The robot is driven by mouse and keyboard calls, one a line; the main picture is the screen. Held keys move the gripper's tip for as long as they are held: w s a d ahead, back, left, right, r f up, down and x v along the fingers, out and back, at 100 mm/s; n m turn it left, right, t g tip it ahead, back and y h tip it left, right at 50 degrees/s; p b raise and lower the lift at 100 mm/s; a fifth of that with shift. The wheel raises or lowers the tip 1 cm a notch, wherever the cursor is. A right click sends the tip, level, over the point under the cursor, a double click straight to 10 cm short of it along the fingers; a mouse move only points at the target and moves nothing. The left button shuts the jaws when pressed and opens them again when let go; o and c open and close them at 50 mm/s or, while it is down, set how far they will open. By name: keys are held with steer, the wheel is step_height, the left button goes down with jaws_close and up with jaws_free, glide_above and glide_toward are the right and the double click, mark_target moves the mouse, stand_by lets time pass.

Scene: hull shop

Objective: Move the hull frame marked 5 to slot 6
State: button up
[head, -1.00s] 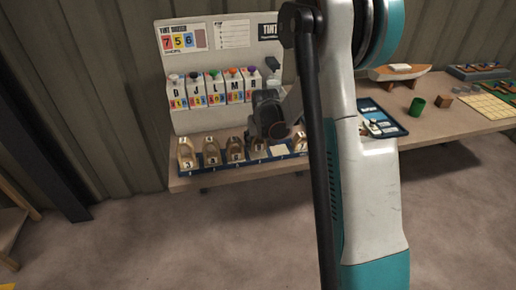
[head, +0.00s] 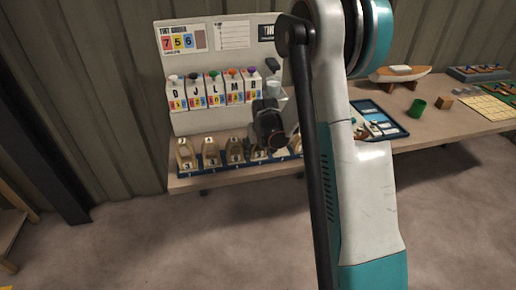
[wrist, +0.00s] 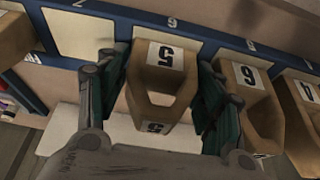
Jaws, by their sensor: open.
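The hull frame marked 5 (wrist: 161,84) is a pale wooden U shape, in the wrist view's middle. It sits by the blue rack rail (wrist: 205,35), at a label that looks like 6; whether it is fully seated I cannot tell. My gripper (wrist: 160,105) is open, one green-padded finger on each side of the frame. The frame marked 6 (wrist: 246,85) stands beside it on the right. A bare pale slot (wrist: 65,80) lies on its left. In the head view my gripper (head: 268,138) is over the rack's right part, hiding the frame there.
Other frames (head: 186,152) stand in the rack's left slots; another (wrist: 308,95) is close at the wrist view's right edge. Tint cartons (head: 212,92) stand behind the rack. A blue tray (head: 378,118), green cup (head: 417,107) and model boat (head: 400,73) are farther right.

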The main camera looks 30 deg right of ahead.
steer(key=p+v, duration=0.4)
steer(key=v, duration=0.8)
steer(key=shift+s+r, duration=0.1)
stand_by(0.9)
